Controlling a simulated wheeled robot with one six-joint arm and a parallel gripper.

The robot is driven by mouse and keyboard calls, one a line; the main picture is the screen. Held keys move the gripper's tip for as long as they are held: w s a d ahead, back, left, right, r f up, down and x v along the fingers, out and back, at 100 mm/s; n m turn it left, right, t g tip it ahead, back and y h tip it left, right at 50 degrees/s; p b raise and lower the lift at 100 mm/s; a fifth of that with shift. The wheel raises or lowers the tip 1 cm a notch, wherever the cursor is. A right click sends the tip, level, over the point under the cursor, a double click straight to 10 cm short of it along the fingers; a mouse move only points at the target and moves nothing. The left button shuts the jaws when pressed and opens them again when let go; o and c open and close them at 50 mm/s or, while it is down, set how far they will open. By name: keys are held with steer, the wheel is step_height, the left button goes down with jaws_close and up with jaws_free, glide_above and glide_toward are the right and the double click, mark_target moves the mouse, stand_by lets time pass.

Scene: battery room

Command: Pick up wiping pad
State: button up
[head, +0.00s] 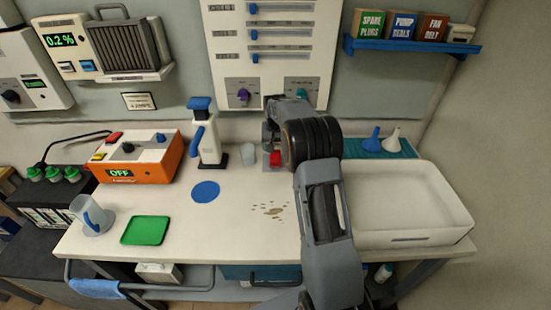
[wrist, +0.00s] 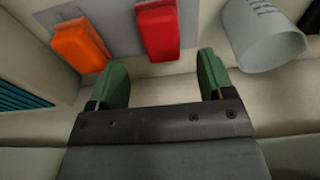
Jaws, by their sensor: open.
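A red block (head: 275,158), which looks like a wiping pad, lies at the back of the bench, partly hidden by my arm in the head view. In the wrist view the red pad (wrist: 158,30) lies on a grey plate (wrist: 118,22), with an orange pad (wrist: 80,45) beside it. I cannot tell which one the task names. My gripper (wrist: 162,62) is open and empty, its green fingers apart. The red pad is just beyond the fingertips, between their lines; the orange pad is outside the left finger. In the head view my gripper (head: 271,132) is above the red block.
A pale cup (wrist: 263,36) stands close to the right finger in the wrist view; it also shows in the head view (head: 248,153). A white pump bottle (head: 209,145), an orange device (head: 137,158), a white basin (head: 455,238) and funnels on a teal mat (head: 408,152) surround the area.

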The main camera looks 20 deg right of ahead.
mark_target(275, 154)
steer(key=shift+w+d+f+p, duration=0.1)
steer(key=shift+w+f+p, duration=0.1)
steer(key=shift+f, duration=0.75)
steer(key=shift+w+f+p, duration=0.1)
steer(key=shift+f+p, duration=0.15)
steer(key=shift+f, duration=0.7)
steer(key=shift+w+d+f+p, duration=0.1)
steer(key=shift+f+p, duration=0.1)
steer(key=shift+f, duration=0.75)
steer(key=shift+a, duration=0.1)
steer(key=shift+c, duration=0.4)
steer(key=c, duration=0.8)
steer(key=shift+c, duration=0.2)
steer(key=shift+r, duration=0.15)
steer(key=shift+r+b, duration=0.3)
steer(key=shift+r, duration=0.3)
steer(key=s+r+b, duration=0.3)
steer(key=s+r, duration=0.8)
steer(key=s, duration=0.3)
steer(key=shift+d+r+b, duration=0.3)
steer(key=shift+d, duration=0.15)
